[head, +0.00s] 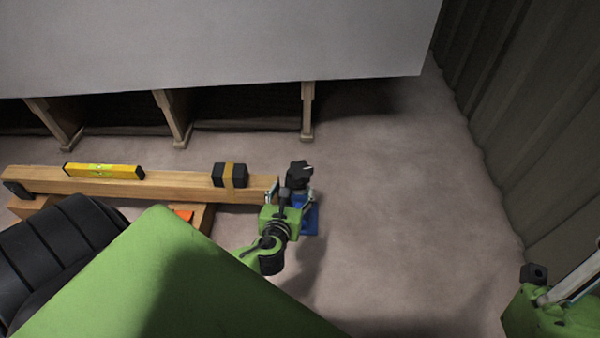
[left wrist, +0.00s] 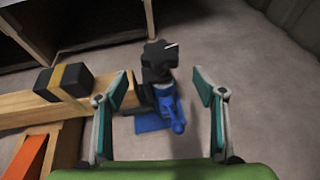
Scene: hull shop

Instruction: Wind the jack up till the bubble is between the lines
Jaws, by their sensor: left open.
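The jack shows in the left wrist view as a blue body (left wrist: 165,105) on a blue base, with a black knob (left wrist: 160,58) on top bearing a white mark. In the head view the black knob (head: 299,175) stands at the beam's right end. A yellow spirit level (head: 104,171) lies on the wooden beam (head: 190,186); its bubble is too small to read. My left gripper (head: 291,192) is open, its fingers on either side of the jack's line in the wrist view (left wrist: 160,92), with nothing held.
A black block with a tan strap (head: 230,175) sits on the beam near the jack. An orange piece (head: 183,215) lies below the beam. A large grey hull (head: 220,45) on wooden props is behind.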

